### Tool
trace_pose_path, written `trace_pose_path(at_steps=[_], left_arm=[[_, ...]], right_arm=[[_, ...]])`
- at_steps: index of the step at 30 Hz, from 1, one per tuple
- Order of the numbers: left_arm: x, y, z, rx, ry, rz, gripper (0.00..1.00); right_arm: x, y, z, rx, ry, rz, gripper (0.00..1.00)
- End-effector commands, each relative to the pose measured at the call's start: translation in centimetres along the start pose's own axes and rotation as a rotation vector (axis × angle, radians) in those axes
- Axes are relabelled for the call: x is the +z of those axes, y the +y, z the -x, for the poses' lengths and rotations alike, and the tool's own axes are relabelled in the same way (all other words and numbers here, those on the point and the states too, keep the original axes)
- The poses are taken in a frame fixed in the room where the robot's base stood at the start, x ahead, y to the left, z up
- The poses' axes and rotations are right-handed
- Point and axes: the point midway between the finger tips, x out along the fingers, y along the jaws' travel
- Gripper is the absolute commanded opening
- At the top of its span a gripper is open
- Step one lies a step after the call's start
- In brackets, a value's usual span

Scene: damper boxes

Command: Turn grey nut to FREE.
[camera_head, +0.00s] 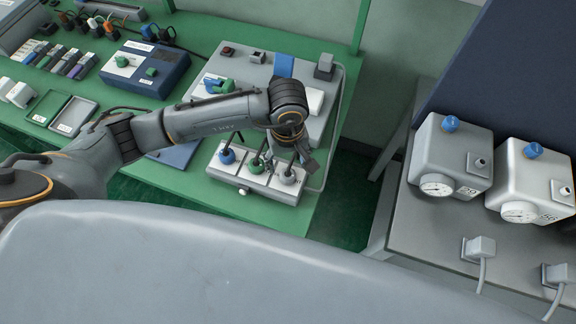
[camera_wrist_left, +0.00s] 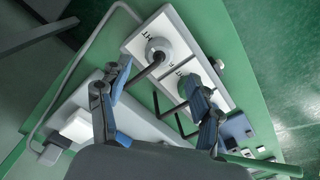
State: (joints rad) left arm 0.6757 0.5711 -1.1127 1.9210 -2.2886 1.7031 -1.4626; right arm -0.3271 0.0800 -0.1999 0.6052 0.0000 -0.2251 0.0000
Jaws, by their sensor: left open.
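The grey nut (camera_head: 288,177) is the rightmost of three round knobs on a white panel (camera_head: 238,186) at the green table's front edge. It also shows in the left wrist view (camera_wrist_left: 158,52), with a dark lever sticking out from it. The green nut (camera_head: 256,166) is in the middle and the blue nut (camera_head: 227,157) at the left. My left gripper (camera_head: 288,160) is open and points down over the panel, close to the grey and green nuts. In the left wrist view its fingers (camera_wrist_left: 158,85) stand apart, with dark levers between them. The right gripper is out of view.
Behind the panel is a grey control box (camera_head: 328,95) with a cable along its right side. A blue box (camera_head: 145,70) stands farther left. Two damper boxes (camera_head: 447,158) (camera_head: 530,183) stand on a grey table at the right, beyond a gap.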

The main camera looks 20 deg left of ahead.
Motion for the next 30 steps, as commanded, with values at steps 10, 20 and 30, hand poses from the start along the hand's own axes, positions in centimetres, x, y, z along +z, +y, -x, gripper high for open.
trace_pose_path(at_steps=[10,20,30], left_arm=[[0.1,0.1,-5.0,0.001,-0.003,0.0,0.64],[0.1,0.1,-5.7,0.002,-0.001,-0.001,0.64],[0.1,0.1,-5.7,0.002,-0.001,0.0,0.1]], right_arm=[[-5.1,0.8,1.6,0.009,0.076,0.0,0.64],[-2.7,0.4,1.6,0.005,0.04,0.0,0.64],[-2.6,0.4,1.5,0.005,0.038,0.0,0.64]])
